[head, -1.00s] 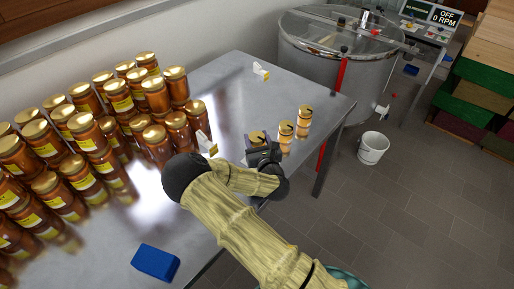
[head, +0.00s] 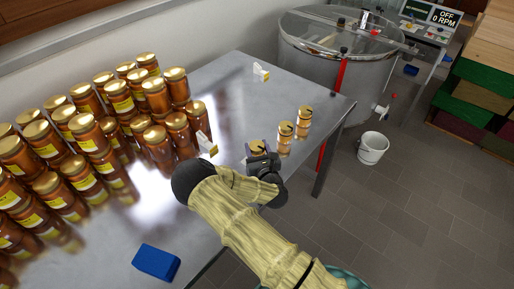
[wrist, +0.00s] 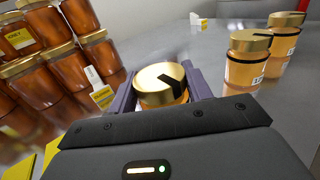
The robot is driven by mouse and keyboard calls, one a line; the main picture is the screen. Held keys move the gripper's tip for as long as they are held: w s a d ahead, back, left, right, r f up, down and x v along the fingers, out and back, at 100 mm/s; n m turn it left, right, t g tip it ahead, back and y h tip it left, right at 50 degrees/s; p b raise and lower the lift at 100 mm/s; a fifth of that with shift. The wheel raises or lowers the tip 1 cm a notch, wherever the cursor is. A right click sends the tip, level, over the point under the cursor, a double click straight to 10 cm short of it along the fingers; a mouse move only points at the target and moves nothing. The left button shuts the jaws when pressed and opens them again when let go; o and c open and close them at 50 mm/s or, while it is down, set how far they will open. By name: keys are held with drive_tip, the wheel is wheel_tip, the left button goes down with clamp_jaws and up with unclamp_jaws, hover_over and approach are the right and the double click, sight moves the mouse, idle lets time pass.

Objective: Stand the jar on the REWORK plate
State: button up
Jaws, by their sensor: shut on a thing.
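My gripper (wrist: 160,90) is shut on a jar of amber honey with a gold lid (wrist: 160,76) that has a dark mark on it. The jar is upright between the two purple fingers, and its lower part is hidden by my gripper. In the head view my gripper (head: 260,160) holds the jar over or on the near edge of the steel table; I cannot tell whether it touches. A small white-and-yellow sign (head: 206,144) stands to its left, and another sign (head: 261,71) stands at the back.
Two similar jars, one nearer (head: 285,138) and one farther (head: 304,120), stand right of my gripper. Many honey jars (head: 95,135) crowd the table's left. A blue block (head: 156,262) lies near the front. The table's middle back is clear.

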drive_tip(key=o, duration=1.1)
drive_tip(key=shift+f, duration=0.1)
drive_tip(key=shift+o, duration=0.2)
drive_tip(key=b+v, duration=0.3)
drive_tip(key=v, duration=0.9)
